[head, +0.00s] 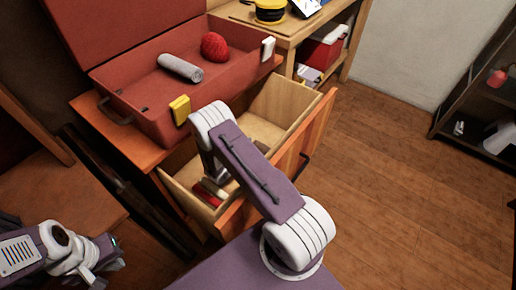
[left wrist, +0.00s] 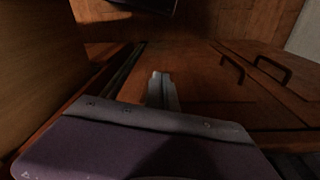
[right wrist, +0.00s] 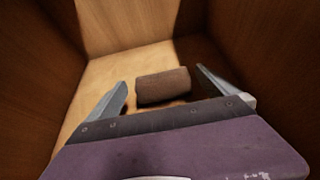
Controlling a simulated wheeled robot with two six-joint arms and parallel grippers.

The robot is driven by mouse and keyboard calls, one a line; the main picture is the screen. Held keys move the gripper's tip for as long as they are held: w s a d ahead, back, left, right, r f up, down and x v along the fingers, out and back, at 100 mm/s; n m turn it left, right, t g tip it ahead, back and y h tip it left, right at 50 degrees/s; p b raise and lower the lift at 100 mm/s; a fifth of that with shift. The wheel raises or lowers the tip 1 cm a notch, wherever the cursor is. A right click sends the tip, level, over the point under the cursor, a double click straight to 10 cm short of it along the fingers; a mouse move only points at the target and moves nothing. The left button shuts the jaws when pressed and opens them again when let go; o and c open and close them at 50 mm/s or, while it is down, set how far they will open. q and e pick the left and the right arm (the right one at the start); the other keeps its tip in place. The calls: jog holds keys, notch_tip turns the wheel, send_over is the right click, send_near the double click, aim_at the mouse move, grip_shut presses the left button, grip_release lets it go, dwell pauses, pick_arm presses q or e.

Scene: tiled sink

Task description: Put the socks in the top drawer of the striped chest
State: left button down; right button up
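The top drawer (head: 275,104) is pulled open, and its pale wooden inside shows. My right arm reaches down into it, and the arm hides the right gripper in the head view. In the right wrist view my right gripper (right wrist: 162,88) is open. A brown rolled bundle (right wrist: 163,86), perhaps socks, lies on the drawer floor between and just beyond the fingertips. I cannot tell whether they touch it. A grey roll (head: 180,68) lies in the open red case on top of the chest. My left gripper (left wrist: 161,80) has its fingers together, empty, beside the chest front.
The red case (head: 130,84) has yellow and white latches and holds a red ball (head: 214,46). A red-and-white item (head: 209,193) lies in the drawer's near end. A wooden shelf unit (head: 290,40) stands behind.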

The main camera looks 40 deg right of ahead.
jog(key=shift+r, duration=0.3)
jog(key=p+v, duration=0.2)
jog(key=v, duration=0.4)
jog(key=shift+a, duration=0.15)
jog(key=shift+s+a+r, duration=0.15)
jog(key=shift+s+a, duration=0.05)
jog(key=shift+a, duration=0.25)
